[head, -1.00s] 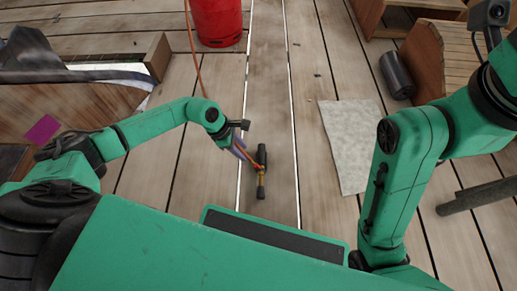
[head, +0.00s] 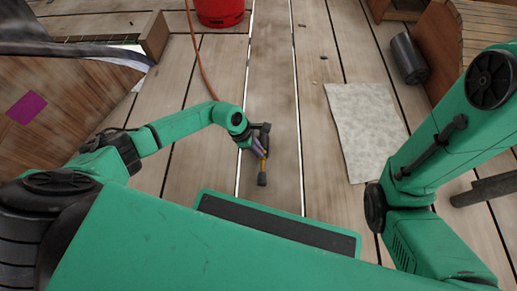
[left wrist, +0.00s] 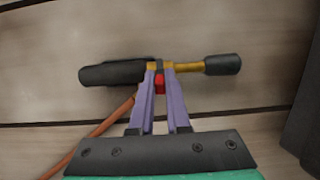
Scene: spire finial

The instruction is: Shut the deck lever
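The deck lever lies low over the planks, with a black cylindrical body, a yellow rod (head: 264,168) and a dark knob at its near end. In the left wrist view the lever's yellow rod (left wrist: 190,67) runs to the right, ending in the knob, with the black body to the left. My left gripper (head: 259,149) is at the lever's middle. Its purple fingers (left wrist: 160,70) stand close together there, with a red and dark piece of the lever between their tips. The fingers hide part of the rod's joint. My right gripper is out of view.
A red container (head: 220,10) stands at the top, with an orange hose (head: 198,60) running down behind my left arm. A pale mat (head: 365,130) and a dark cylinder (head: 408,57) lie to the right. Bare planks surround the lever.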

